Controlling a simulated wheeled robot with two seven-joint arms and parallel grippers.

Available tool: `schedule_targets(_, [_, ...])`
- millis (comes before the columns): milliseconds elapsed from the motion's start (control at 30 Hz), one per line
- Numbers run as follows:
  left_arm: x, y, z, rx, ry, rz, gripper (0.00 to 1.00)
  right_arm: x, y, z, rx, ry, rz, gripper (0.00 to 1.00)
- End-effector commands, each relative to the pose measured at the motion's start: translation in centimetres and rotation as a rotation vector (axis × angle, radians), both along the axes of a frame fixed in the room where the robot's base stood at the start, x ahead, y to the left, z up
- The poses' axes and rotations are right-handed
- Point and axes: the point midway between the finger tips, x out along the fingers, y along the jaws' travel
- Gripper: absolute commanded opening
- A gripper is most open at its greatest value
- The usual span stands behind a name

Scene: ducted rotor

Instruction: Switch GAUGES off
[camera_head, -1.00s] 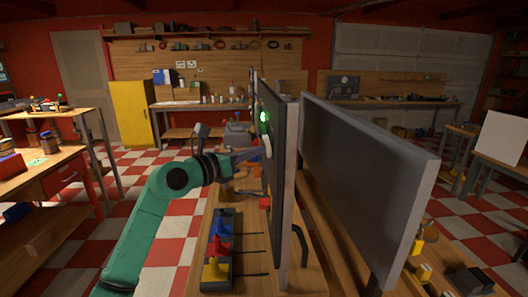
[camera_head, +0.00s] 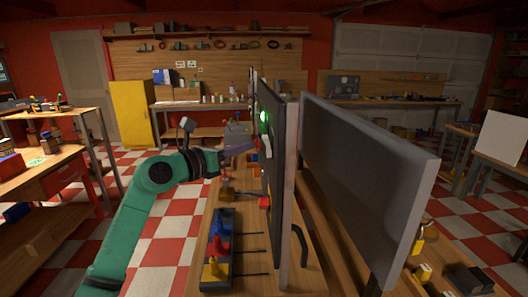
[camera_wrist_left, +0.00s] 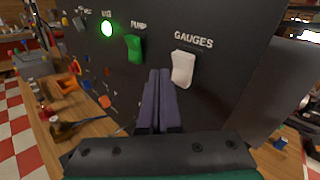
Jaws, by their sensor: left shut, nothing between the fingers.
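The dark upright panel (camera_wrist_left: 235,85) carries a white rocker switch (camera_wrist_left: 182,68) under the label GAUGES. It also shows in the head view as a small pale piece (camera_head: 267,147) on the panel's face. Its on or off position is hard to tell. A green rocker switch (camera_wrist_left: 134,48) sits to its left under PUMP. My left gripper (camera_wrist_left: 159,73) is shut and empty, its fingertips just left of the white switch in the wrist view. I cannot tell whether they touch the panel. In the head view the left gripper (camera_head: 252,146) points right towards the panel. My right gripper is not in view.
A lit green lamp (camera_wrist_left: 107,28) is on the panel, left of PUMP. A tray with blue, red and yellow pieces (camera_head: 231,250) lies on the bench (camera_head: 257,281) below the panel. A second grey panel (camera_head: 365,190) stands to the right.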

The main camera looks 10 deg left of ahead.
Motion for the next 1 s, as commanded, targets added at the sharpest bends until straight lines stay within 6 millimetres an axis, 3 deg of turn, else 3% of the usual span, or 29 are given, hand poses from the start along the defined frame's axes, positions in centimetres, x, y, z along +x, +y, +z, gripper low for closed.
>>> schedule_targets(400, [-0.9, 3.4, 1.6, 0.001, 0.0, 0.001, 0.0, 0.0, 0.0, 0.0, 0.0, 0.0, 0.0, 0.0])
schedule_targets(767, [-1.3, 2.8, 1.8, -0.056, -0.013, -0.016, 0.0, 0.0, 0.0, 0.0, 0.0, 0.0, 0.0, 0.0])
schedule_targets(867, [-2.7, 1.1, 2.5, -0.303, -0.054, -0.06, 0.0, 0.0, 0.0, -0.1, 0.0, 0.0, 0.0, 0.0])
schedule_targets(900, [-3.6, 0.9, 2.9, -0.467, -0.063, -0.07, 0.0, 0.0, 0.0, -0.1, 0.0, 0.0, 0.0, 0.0])
schedule_targets(967, [-4.8, 2.2, 3.0, -0.767, -0.055, -0.057, 0.0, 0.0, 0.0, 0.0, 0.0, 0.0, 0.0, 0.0])
schedule_targets(1000, [-5.4, 4.0, 2.4, -0.986, -0.031, -0.02, 0.0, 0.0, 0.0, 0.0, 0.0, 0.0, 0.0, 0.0])
